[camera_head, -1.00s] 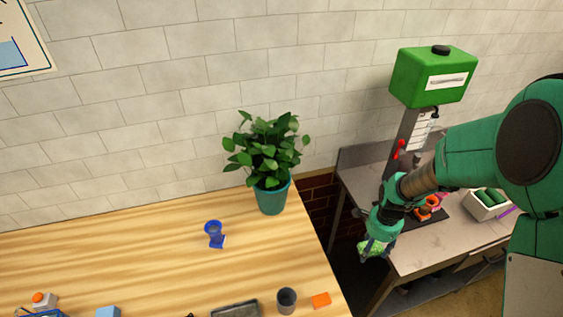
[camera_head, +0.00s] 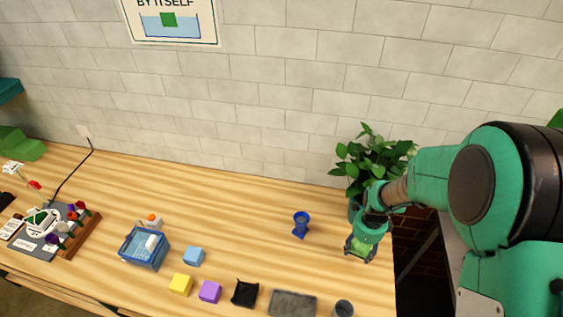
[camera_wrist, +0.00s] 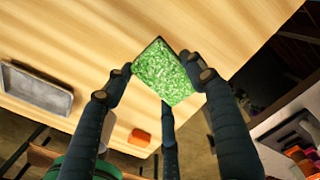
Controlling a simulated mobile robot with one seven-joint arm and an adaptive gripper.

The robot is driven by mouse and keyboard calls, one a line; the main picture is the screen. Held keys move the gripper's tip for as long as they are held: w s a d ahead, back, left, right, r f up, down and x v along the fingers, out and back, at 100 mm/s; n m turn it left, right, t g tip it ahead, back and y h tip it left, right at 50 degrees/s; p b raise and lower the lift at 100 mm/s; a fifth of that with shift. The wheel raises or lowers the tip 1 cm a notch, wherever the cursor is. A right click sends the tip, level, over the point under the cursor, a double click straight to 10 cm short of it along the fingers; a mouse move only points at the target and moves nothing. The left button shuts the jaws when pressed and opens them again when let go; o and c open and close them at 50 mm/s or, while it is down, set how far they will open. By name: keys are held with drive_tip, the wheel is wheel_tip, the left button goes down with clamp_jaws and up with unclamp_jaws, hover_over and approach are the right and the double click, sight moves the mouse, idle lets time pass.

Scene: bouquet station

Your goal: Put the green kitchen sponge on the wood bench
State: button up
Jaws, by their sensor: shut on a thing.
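The green kitchen sponge (camera_wrist: 163,72) is a speckled green block between the fingers of my gripper (camera_wrist: 165,82) in the wrist view. In the head view, my gripper (camera_head: 361,250) hangs at the right end of the wood bench (camera_head: 250,205), in front of the potted plant. The sponge (camera_head: 362,244) shows there as a light green patch, partly hidden by the fingers. My gripper is shut on it. The wood bench (camera_wrist: 200,25) lies behind the sponge in the wrist view. I cannot tell the exact height above it.
A blue cup-shaped item (camera_head: 301,225) stands left of my gripper, and a dark cup (camera_head: 343,309) near the front edge. A grey tray (camera_head: 292,304), a purple block (camera_head: 210,291) and a blue basket (camera_head: 145,248) stand further left. The plant (camera_head: 372,160) is behind.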

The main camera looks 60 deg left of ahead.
drive_tip(key=shift+m, duration=0.7)
drive_tip(key=s+a+p, duration=0.2)
drive_tip(key=s+a, duration=0.7)
drive_tip(key=s+a+p, duration=0.2)
drive_tip(key=s+a, duration=0.8)
drive_tip(key=shift+s+a, duration=0.2)
drive_tip(key=shift+a, duration=0.05)
drive_tip(key=a, duration=0.3)
drive_tip(key=shift+w+a+f+n+b, duration=0.25)
drive_tip(key=shift+w+f+n+b, duration=0.05)
drive_tip(key=w+a+n+b, duration=0.1)
drive_tip(key=w+a+b, duration=0.1)
drive_tip(key=w+a, duration=0.25)
wheel_tip(320, 180, up, 4)
drive_tip(key=n+b, duration=0.3)
hover_over(287, 204)
drive_tip(key=shift+r, duration=0.1)
drive_tip(key=shift+f, duration=3.15)
drive_tip(key=shift+f, duration=1.9)
